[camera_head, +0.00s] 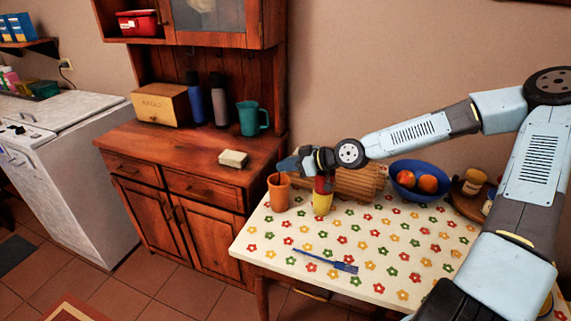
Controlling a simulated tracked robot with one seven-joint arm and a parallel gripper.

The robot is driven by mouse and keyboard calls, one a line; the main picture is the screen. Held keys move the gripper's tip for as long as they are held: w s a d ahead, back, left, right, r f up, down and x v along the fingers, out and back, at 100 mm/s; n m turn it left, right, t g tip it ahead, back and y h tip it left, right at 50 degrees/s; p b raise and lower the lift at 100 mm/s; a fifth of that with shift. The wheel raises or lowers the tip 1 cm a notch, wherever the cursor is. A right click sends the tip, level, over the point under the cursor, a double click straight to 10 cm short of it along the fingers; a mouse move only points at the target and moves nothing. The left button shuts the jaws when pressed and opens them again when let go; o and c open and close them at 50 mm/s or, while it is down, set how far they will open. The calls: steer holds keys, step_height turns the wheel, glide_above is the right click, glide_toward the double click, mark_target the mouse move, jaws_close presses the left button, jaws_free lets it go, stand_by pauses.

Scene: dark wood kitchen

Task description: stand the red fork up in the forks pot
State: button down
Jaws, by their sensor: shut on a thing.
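My gripper (321,174) is over the table, pointing down just above a yellow pot (322,204). It is shut on the red fork (322,186), of which only a short red part shows between the jaws and the pot's rim. I cannot tell whether the fork's lower end is inside the pot or behind its rim. An orange pot (278,193) stands upright to the left, apart from the gripper. No label showing which pot is for forks can be made out.
A blue piece of cutlery (325,261) lies on the flowered tablecloth (400,255) in front. A wooden board or basket (357,184) is close behind the yellow pot. A blue fruit bowl (419,178) stands to the right. The front middle of the table is mostly clear.

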steer(key=c, duration=1.2)
jaws_free()
steer(key=shift+o, duration=0.2)
steer(key=v, duration=1.3)
steer(key=shift+d, duration=0.4)
steer(key=shift+s, duration=0.1)
